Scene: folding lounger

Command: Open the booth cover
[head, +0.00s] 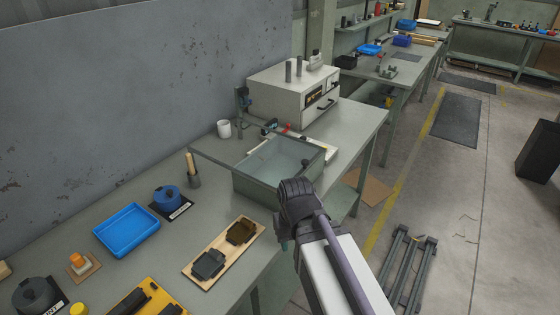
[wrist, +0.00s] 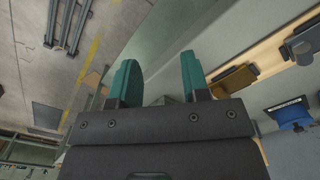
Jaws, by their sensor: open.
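The booth (head: 262,188) is a grey-green box on the workbench, in the middle of the head view. Its cover (head: 275,155) is a pale see-through pane that appears to lie flat across the top. A small dark knob-like part shows near its right edge. My gripper (wrist: 158,80) shows in the wrist view with two teal fingers apart and nothing between them. In the head view my arm's end is in front of the booth's near right corner and hides part of it. Most of my gripper is hidden there behind the wrist.
A white machine (head: 292,92) stands behind the booth, and a white mug (head: 224,128) to its left. A blue tray (head: 126,230) and a wooden board (head: 222,254) with dark parts lie nearer on the bench. Grey metal rails (head: 408,268) lie on the floor at right.

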